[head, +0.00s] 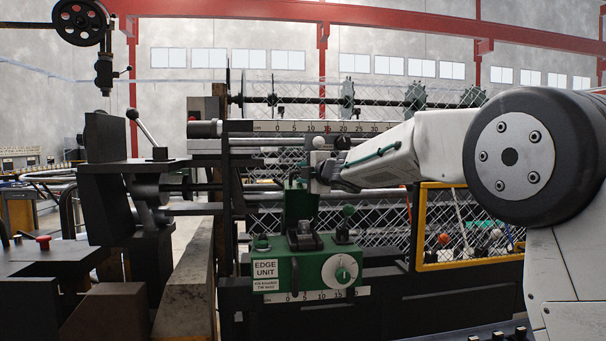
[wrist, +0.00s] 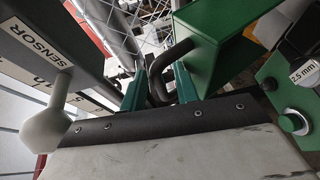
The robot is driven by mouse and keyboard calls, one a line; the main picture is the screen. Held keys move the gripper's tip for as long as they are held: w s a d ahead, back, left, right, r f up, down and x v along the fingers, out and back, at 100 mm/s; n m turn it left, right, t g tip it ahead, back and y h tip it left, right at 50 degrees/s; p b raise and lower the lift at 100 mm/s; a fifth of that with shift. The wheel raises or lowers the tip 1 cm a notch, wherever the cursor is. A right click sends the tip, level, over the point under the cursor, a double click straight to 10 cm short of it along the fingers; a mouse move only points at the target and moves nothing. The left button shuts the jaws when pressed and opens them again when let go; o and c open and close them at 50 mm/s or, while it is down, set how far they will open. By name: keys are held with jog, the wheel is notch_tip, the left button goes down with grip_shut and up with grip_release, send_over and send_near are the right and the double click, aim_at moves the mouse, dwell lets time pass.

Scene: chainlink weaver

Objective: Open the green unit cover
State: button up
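The green unit cover (wrist: 222,45) is in the upper right of the wrist view, with a dark bent handle (wrist: 157,72) on its left side. In the head view, the green upright part (head: 298,207) stands above the green edge unit (head: 312,268). My gripper (wrist: 158,90) has its two green fingers apart, one on each side of the handle. I see a gap between the handle and the left finger; contact with the right finger is unclear. In the head view my gripper (head: 322,178) is beside the top of the green upright part, and its fingertips are hard to make out.
Wire mesh (wrist: 140,25) lies behind.

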jog(key=v, duration=0.7)
jog(key=shift+s+d, duration=0.15)
jog(key=shift+s, duration=0.15)
